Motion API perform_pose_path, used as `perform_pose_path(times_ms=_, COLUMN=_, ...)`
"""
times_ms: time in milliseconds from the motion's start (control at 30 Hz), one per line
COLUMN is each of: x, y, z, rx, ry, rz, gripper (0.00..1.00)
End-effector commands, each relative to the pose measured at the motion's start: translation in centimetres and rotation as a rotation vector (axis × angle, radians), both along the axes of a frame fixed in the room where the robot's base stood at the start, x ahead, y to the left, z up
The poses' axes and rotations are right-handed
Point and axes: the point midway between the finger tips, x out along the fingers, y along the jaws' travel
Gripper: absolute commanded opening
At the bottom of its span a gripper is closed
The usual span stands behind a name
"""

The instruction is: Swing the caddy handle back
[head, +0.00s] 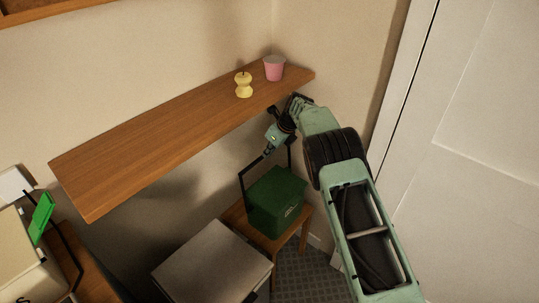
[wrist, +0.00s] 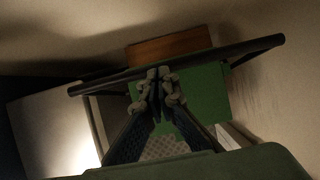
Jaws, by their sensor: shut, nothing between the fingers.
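A dark green caddy (head: 276,203) with a pale mark on its front sits on a small wooden stool (head: 235,215). Its thin black handle (head: 242,183) stands raised above the box. In the wrist view the handle's bar (wrist: 220,57) runs across the picture, over the green body (wrist: 208,92). My gripper (head: 267,152) is at the bar, above the caddy. In the wrist view its fingertips (wrist: 160,77) are together and empty, close to the middle of the bar. I cannot tell whether they touch it. The gripper hides part of the bar.
A wooden shelf (head: 150,145) with a yellow apple-core-shaped object (head: 243,85) and a pink cup (head: 274,68) is close above my gripper. A grey box (head: 212,265) stands left of the stool. A cream container (head: 22,255) and green tag (head: 41,218) are at far left. Walls stand behind.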

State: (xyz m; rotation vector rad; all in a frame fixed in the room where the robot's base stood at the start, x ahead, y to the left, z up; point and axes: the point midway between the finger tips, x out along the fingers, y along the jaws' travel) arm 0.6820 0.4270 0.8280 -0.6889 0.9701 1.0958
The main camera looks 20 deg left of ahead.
Motion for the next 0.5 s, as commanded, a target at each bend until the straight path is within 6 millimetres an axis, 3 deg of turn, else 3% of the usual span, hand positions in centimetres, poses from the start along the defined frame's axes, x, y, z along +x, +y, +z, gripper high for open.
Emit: perform_pose_path(times_ms=500, x=-0.03, y=-0.29, z=0.75, rx=0.001, ry=-0.001, rz=0.0, gripper=0.0)
